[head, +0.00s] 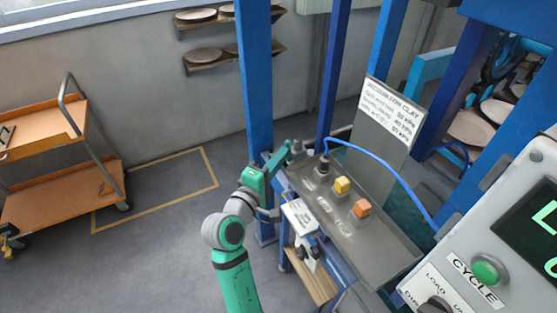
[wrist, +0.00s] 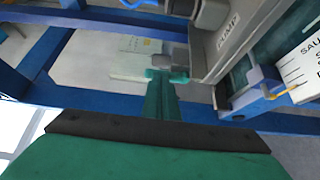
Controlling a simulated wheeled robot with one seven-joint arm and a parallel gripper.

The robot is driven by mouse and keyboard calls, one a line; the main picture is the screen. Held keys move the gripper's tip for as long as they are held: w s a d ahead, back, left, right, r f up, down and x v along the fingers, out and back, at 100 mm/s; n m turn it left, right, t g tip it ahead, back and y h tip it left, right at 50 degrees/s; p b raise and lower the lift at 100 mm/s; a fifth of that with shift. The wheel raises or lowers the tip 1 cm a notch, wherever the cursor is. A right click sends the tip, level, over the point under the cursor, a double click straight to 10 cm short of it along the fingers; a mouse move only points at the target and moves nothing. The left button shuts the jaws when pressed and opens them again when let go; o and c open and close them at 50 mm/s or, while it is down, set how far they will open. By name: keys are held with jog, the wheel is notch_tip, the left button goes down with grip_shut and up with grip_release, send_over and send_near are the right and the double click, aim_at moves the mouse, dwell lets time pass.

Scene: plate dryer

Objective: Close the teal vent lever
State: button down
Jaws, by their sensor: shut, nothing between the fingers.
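The teal vent lever (head: 280,157) is a slim bar beside a grey fitting (head: 297,147) at the far left corner of the grey panel. My gripper (head: 266,172) is right beside the lever's lower-left end, and the two overlap in the head view. In the wrist view my gripper's fingers (wrist: 163,96) are together with nothing between them. A short teal piece that looks like the lever (wrist: 181,77) shows at the fingertips, below a grey part. I cannot tell whether they touch. The fingers partly hide the lever there.
The grey panel (head: 375,238) carries a yellow block (head: 342,185), an orange block (head: 362,208) and a blue cable (head: 390,170). Blue posts (head: 256,80) stand close behind my gripper. A control box (head: 515,215) is at right. An orange cart (head: 50,130) and open floor lie left.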

jog(key=shift+w+a+r+n+g, duration=0.1)
jog(key=shift+w+r+n+g, duration=0.15)
jog(key=shift+n+g, duration=0.25)
dwell(0.5)
jog(key=w+a+f+n+g, duration=0.2)
jog(key=w+a+n+g, duration=0.1)
jog(key=w+n, duration=0.1)
jog(key=shift+w, duration=0.55)
dwell(0.7)
jog(key=shift+w+f, duration=0.1)
jog(key=shift+f, duration=0.15)
dwell(0.6)
jog(key=shift+f, duration=0.1)
